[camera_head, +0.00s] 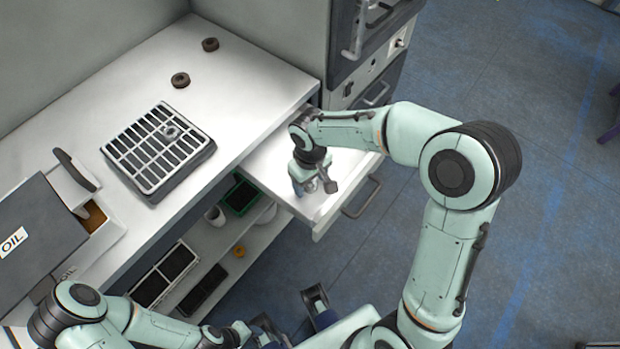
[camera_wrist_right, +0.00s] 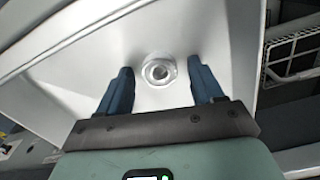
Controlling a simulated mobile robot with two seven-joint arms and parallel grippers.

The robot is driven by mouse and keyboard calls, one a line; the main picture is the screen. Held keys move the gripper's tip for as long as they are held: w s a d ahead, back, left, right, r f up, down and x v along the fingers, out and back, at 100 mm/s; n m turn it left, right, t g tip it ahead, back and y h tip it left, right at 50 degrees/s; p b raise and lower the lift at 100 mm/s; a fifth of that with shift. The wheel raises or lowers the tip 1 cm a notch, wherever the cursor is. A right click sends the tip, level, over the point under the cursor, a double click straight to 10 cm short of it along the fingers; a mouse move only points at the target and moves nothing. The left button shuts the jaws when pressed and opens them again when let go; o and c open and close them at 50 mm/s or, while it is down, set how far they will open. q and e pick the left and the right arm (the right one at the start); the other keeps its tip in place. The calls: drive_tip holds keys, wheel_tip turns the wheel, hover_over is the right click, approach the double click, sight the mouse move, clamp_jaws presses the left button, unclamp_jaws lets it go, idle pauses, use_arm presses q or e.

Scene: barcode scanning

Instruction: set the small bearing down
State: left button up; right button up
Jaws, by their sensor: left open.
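The small bearing (camera_wrist_right: 159,71) is a silvery ring in the right wrist view. It lies flat on the white floor of the open drawer (camera_head: 268,163). My right gripper (camera_head: 315,187) reaches down into the drawer in the head view and hides the bearing there. In the right wrist view its two blue fingers (camera_wrist_right: 160,66) are spread apart, with the bearing visible between their tips and clear of both. My left gripper (camera_head: 292,318) is open at the bottom of the head view, below the shelves, with nothing seen between its fingers.
A grey slatted tray (camera_head: 128,158) on the white worktop (camera_head: 243,88) carries a metal ring (camera_head: 171,132). An OIL-labelled box (camera_head: 42,225) stands at left. Shelves (camera_head: 226,232) with trays are under the worktop.

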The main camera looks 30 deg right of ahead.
sight(310, 184)
drive_tip(key=shift+w+r, duration=0.1)
drive_tip(key=shift+r, duration=0.5)
wheel_tip(310, 184, up, 11)
drive_tip(key=p, duration=0.2)
idle(0.4)
